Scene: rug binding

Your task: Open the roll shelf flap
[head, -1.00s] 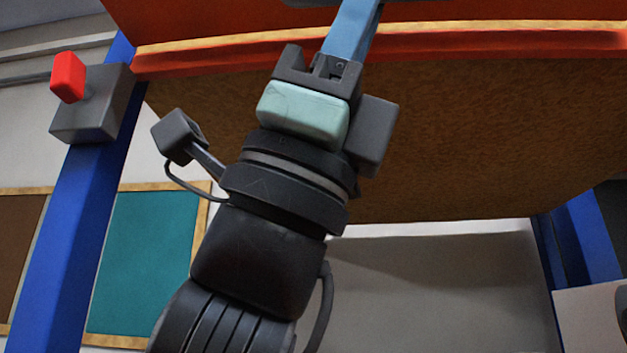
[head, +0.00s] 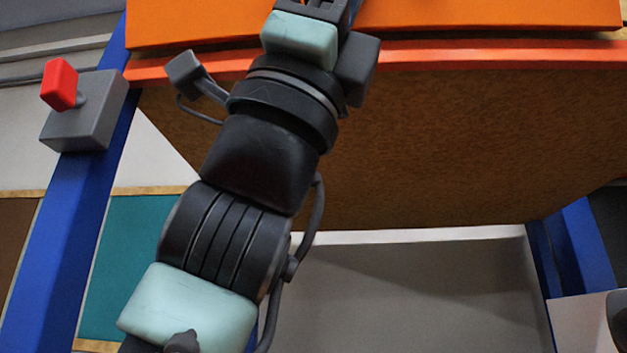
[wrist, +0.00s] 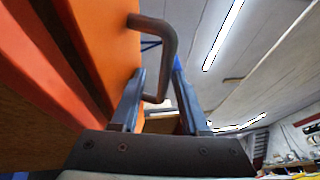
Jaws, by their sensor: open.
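The roll shelf flap is the bright orange panel (head: 200,22) along the top of the head view, just above a red-orange rail (head: 480,52). In the wrist view the flap (wrist: 95,35) fills the upper left, and a dark bent bar handle (wrist: 168,50) stands out from its face. My gripper (wrist: 158,80) is open, with one blue-grey finger on each side of the handle's lower part. I cannot tell whether either finger touches it. In the head view my gripper's fingertips are beyond the top edge.
The brown board underside of the shelf (head: 430,150) lies behind my arm. Blue posts stand at left (head: 60,230) and right (head: 580,240). A grey box (head: 85,120) with a red lever (head: 59,84) is on the left post. A grey open space lies below the shelf.

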